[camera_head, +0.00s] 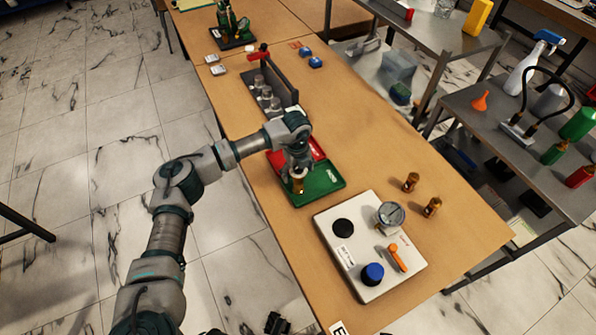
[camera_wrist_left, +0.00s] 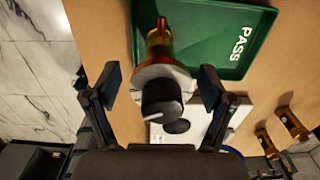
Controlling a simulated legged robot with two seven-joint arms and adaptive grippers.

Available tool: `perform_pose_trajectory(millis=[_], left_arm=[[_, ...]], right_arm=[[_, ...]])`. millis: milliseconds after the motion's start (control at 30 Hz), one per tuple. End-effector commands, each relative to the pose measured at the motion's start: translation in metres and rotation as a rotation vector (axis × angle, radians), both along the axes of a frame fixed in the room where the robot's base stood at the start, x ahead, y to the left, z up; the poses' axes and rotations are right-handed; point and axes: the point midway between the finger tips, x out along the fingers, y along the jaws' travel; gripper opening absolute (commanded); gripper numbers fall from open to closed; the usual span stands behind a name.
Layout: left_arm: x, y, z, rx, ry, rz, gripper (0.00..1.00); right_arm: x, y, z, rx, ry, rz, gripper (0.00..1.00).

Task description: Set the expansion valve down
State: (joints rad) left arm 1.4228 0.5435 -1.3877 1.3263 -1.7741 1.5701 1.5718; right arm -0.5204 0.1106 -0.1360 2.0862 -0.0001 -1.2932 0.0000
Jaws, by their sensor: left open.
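The expansion valve (camera_wrist_left: 162,88) has a brass body, a pale disc and a black cap. In the head view its brass part (camera_head: 298,185) shows below my left gripper (camera_head: 297,172), over the left part of the green tray (camera_head: 322,188). In the left wrist view the green tray (camera_wrist_left: 243,50) is marked PASS. My left gripper (camera_wrist_left: 155,88) is open, with one finger on each side of the valve and gaps between. The valve's contact with the tray is hard to make out.
A red tray (camera_head: 312,149) adjoins the green one. A white gauge panel (camera_head: 345,220) with a blue knob and orange lever stands nearer. Two brass valves (camera_head: 411,182) (camera_head: 432,207) stand to its right. A dark rack (camera_head: 272,82) with metal cylinders stands behind the trays.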

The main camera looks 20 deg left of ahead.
Motion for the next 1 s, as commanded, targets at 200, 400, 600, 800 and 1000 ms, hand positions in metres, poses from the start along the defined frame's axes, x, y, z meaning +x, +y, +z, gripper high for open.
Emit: perform_pose_trajectory(millis=[200, 400, 600, 800, 1000], left_arm=[[0.0, 0.0, 0.032, 0.0, -0.006, -0.001, 0.82], [-0.001, 0.001, 0.078, 0.0, -0.004, -0.001, 0.82], [-0.001, 0.001, 0.111, -0.001, -0.004, -0.001, 0.82], [-0.002, 0.001, 0.121, 0.0, -0.001, -0.001, 0.82], [-0.002, 0.001, 0.121, 0.0, -0.001, -0.001, 0.82]], right_arm=[[0.0, 0.0, -0.006, 0.0, -0.002, 0.002, 0.6], [-0.003, 0.0, -0.022, -0.001, 0.004, 0.005, 0.6], [-0.004, 0.0, -0.03, -0.001, 0.005, 0.005, 0.6], [-0.004, 0.0, -0.035, -0.001, 0.01, 0.005, 0.6], [-0.004, 0.001, -0.035, -0.001, 0.01, 0.005, 0.6]])
